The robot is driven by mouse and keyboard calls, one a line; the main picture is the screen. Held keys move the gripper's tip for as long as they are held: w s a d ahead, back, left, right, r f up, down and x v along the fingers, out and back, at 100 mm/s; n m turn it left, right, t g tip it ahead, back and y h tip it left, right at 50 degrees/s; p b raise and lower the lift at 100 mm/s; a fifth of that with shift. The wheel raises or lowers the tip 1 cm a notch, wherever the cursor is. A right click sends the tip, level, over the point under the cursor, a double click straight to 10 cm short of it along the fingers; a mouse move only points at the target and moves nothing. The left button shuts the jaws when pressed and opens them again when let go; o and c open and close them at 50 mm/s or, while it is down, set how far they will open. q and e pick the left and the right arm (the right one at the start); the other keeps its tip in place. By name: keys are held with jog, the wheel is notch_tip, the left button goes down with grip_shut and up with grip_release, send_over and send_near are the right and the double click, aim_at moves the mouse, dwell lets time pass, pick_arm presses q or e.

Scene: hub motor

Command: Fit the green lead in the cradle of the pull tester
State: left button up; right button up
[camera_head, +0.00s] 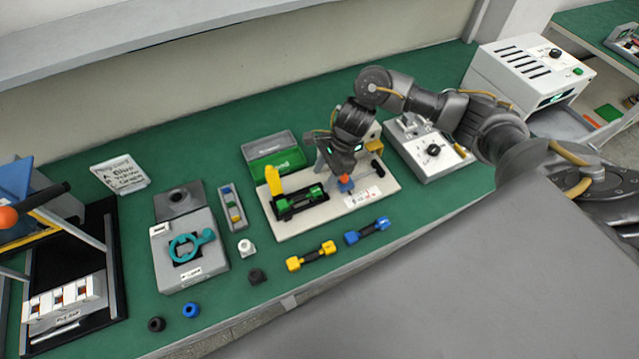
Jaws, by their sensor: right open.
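The green lead (313,193) lies in the black cradle on the left half of the pull tester (290,231); its green ends show at both ends of the cradle. I cannot tell how fully it is seated. A yellow lever (273,179) stands upright beside the cradle. My right gripper (346,172) points down over the right half of the tester, right of the green lead and apart from it. My left gripper is out of view.
A yellow lead (311,256) and a blue lead (367,231) lie in front of the tester. A green box (276,161) stands behind it. A device with a black dial (433,150) is to the right, a grey fixture (190,262) to the left.

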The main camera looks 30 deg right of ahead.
jog(key=b+v, duration=0.1)
jog(key=v, duration=0.7)
dwell(0.4)
